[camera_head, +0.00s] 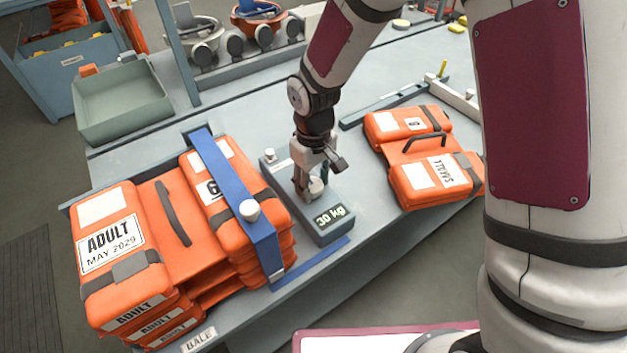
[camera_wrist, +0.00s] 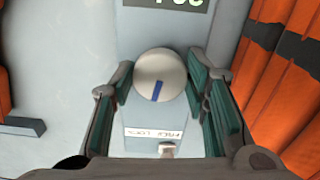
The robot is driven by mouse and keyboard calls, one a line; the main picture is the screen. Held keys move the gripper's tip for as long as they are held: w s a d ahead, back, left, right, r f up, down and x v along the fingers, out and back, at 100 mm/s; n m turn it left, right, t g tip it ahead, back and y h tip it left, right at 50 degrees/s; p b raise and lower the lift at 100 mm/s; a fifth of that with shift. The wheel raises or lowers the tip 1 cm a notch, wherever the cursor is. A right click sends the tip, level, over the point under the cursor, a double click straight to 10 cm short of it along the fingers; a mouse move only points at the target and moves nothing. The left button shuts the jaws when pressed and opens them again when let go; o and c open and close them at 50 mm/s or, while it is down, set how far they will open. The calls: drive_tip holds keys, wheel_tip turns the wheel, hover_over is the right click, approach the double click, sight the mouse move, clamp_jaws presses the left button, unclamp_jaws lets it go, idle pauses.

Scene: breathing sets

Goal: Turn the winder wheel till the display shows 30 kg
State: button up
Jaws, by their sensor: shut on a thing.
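The winder wheel is a pale round knob (camera_wrist: 158,68) with a blue mark, on top of a grey box (camera_head: 328,230). In the head view the knob (camera_head: 317,188) is partly hidden by my gripper (camera_head: 312,180). My gripper (camera_wrist: 160,84) points down, with its green-padded fingers on either side of the knob, shut on it. The display (camera_head: 331,216) on the near end of the box reads 30 kg. In the wrist view the display (camera_wrist: 180,3) is cut off at the top edge and upside down.
A stack of orange life jackets (camera_head: 165,222) under a blue strap bar (camera_head: 228,184) stands close left of the box. More orange life jackets (camera_head: 425,150) lie to the right. A small white knob (camera_head: 270,155) and label sit at the box's far end. A grey-green bin (camera_head: 120,105) stands far left.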

sight(314, 185)
drive_tip(key=o, duration=1.1)
drive_tip(key=shift+o, duration=0.2)
wheel_tip(314, 185, up, 12)
drive_tip(key=s+d+r+m+t, duration=0.25)
drive_tip(key=s+d+r, duration=0.25)
drive_tip(key=d+r, duration=0.55)
drive_tip(key=s+d+r+m+t, duration=0.1)
drive_tip(key=s+d+r+m, duration=0.1)
drive_tip(key=s, duration=0.4)
drive_tip(key=s+d+r+m+t, duration=0.2)
drive_tip(key=s+d+r+m, duration=0.1)
drive_tip(key=s, duration=0.4)
drive_tip(key=d+r, duration=0.1)
drive_tip(key=d, duration=0.1)
drive_tip(key=shift+s+d+r, duration=0.25)
drive_tip(key=shift+d, duration=0.1)
